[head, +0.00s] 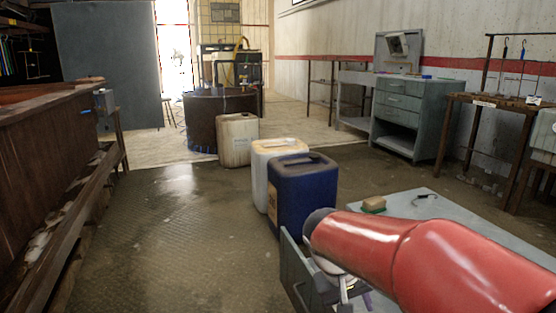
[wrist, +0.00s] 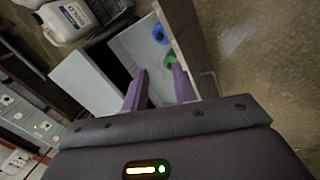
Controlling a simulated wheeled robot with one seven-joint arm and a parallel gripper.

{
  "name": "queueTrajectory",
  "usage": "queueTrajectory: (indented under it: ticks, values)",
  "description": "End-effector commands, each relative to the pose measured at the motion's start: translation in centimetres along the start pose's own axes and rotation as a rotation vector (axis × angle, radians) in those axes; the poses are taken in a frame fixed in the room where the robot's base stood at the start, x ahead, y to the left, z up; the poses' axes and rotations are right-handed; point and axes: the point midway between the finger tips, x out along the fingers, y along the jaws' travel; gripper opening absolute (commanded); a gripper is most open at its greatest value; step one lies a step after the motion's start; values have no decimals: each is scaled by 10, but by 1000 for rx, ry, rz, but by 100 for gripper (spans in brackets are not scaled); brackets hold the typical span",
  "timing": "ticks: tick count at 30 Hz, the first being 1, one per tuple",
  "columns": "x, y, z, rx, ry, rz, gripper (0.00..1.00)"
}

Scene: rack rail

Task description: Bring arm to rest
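My arm, with red covers, reaches in from the lower right of the head view. My gripper (wrist: 158,72) shows in the wrist view with its two purple fingers apart and nothing visible between them. It points down toward an open drawer (wrist: 130,45). A blue ring-shaped item (wrist: 159,35) and a green one (wrist: 170,61) lie in the drawer. The green one is near the right fingertip; I cannot tell whether they touch. In the head view the drawer (head: 294,271) is pulled out beside the grey cabinet top (head: 420,205), and my arm hides most of the gripper.
A blue canister (head: 301,195) stands close behind the drawer, with a white canister (head: 272,160) and another pale one (head: 238,138) farther back. A brown block (head: 373,204) lies on the cabinet top. A wooden bench (head: 50,140) lines the left. The middle floor is clear.

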Motion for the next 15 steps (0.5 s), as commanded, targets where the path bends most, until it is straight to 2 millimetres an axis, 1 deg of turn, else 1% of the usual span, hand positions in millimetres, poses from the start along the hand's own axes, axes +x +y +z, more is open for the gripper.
queueTrajectory:
  ticks: [1,6,9,12,15]
  values:
    - [-17,11,17,26,33,-54,28]
    - [-49,23,68,80,150,-208,28]
    - [-64,25,94,111,230,-274,28]
    - [-74,24,114,137,303,-319,28]
    - [-80,22,127,156,358,-346,28]
